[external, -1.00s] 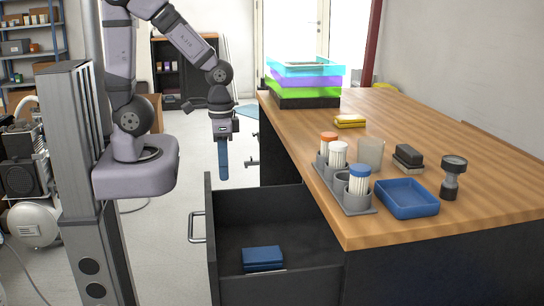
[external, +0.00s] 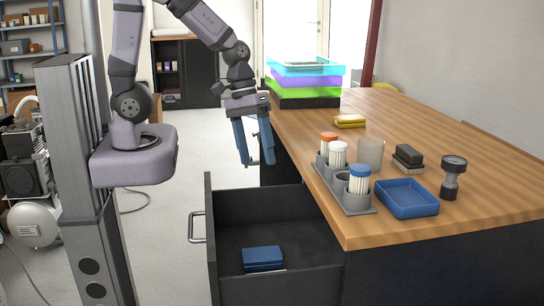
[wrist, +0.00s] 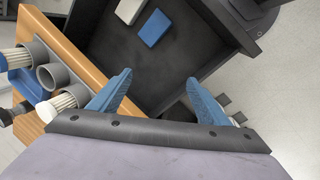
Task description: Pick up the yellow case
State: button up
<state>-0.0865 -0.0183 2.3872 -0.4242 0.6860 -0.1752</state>
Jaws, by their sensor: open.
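The yellow case (external: 349,121) lies flat on the wooden tabletop, between the stacked coloured trays and the clear cup. It is not seen in the wrist view. My gripper (external: 257,163) has blue fingers, spread apart and empty. It hangs fingers down beside the table's left edge, above and behind the open drawer, to the left of the yellow case and apart from it. In the wrist view my gripper (wrist: 158,83) shows both fingers apart with nothing between them.
The open drawer (external: 225,235) holds a blue case (external: 263,258). On the table stand a grey holder (external: 357,207) with capped tubes, a cup (external: 370,153), a blue tray (external: 407,212), a black block (external: 408,155) and stacked trays (external: 304,102).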

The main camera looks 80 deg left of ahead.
aim_at(347, 117)
jog(key=w+r+n+t+h+p, duration=0.25)
jog(key=w+r+n, duration=0.5)
jog(key=w, duration=0.45)
jog(key=w+a+f+n+t+b, duration=0.1)
jog(key=w+a+n+t+b, duration=0.1)
jog(key=w+a+n, duration=0.2)
jog(key=w+a+n+t+y+b, duration=0.1)
jog(key=w+a+n+t+b, duration=0.1)
jog(key=w+a+n, duration=0.2)
jog(key=w+a+f+n+t+y+b, duration=0.1)
jog(key=w+a+n+t+b, duration=0.1)
jog(key=w+a+n, duration=0.3)
jog(key=shift+w+f+t, duration=0.15)
jog(key=shift+f+t, duration=0.2)
jog(key=w+a+f+n+y+b, duration=0.1)
jog(key=a+n, duration=0.2)
jog(key=a, duration=0.1)
jog(key=w+a+f+n+t+y+b, duration=0.1)
jog(key=a+n+y, duration=0.1)
jog(key=a, duration=0.3)
jog(key=w+a+f+n+t+y+b, duration=0.1)
jog(key=a+n, duration=0.3)
jog(key=a, duration=0.1)
jog(key=shift+w+a, duration=0.15)
jog(key=shift+a+f+n+y, duration=0.1)
jog(key=shift+a+n+y, duration=0.15)
jog(key=shift+a+n, duration=0.25)
jog(key=shift+r+p+x, duration=0.2)
jog(key=shift+p+x, duration=1.15)
jog(key=shift+x, duration=2.35)
